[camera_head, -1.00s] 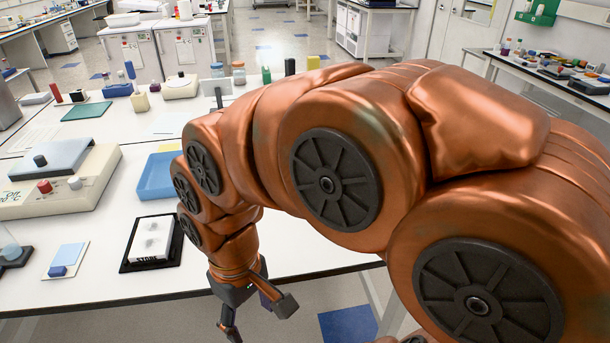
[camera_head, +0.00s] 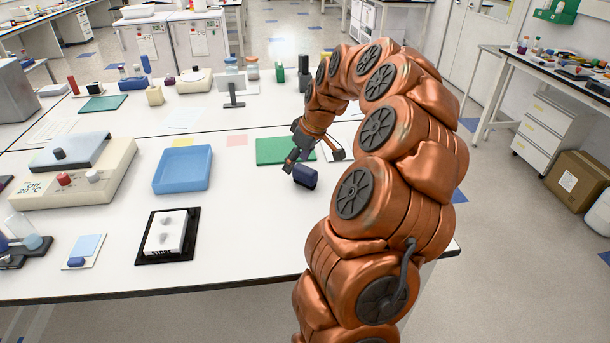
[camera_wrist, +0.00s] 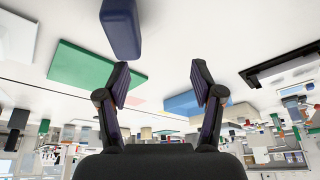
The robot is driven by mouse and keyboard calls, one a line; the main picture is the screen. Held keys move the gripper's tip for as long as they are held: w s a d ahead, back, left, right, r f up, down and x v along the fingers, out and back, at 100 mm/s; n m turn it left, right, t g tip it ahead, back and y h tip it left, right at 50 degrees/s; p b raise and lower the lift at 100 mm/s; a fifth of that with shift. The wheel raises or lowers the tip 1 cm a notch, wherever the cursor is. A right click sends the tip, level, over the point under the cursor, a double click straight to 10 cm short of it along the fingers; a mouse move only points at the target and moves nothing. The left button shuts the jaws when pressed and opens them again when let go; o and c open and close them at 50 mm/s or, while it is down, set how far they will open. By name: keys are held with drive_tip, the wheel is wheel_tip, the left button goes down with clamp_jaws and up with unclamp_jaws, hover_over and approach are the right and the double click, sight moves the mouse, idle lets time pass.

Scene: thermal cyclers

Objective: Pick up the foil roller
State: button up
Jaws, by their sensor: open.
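A dark blue rounded block (camera_head: 305,177), which looks like the foil roller, rests on the white table in front of a green mat (camera_head: 285,151). In the wrist view the dark blue block (camera_wrist: 121,28) is at the top, beyond the tip of the left finger and off to the left of the gap. My gripper (camera_head: 314,160) is just behind and above it in the head view. In the wrist view my gripper (camera_wrist: 160,72) is open, with nothing between its fingers. The fingers appear apart from the block.
A blue tray (camera_head: 182,170) and a black-framed plate (camera_head: 168,236) stand to the left. A cream thermal cycler (camera_head: 75,175) is further left. A black stand (camera_head: 233,92) and several bottles are behind. White table is bare between the tray and the dark blue block.

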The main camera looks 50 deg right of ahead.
sight(305, 168)
drive_tip(key=d, duration=0.2)
drive_tip(key=d+f, duration=0.1)
drive_tip(key=d, duration=0.1)
drive_tip(key=shift+s, duration=0.35)
drive_tip(key=shift+d+f, duration=0.2)
drive_tip(key=shift+p+x, duration=1.85)
drive_tip(key=shift+x, duration=1.85)
clamp_jaws()
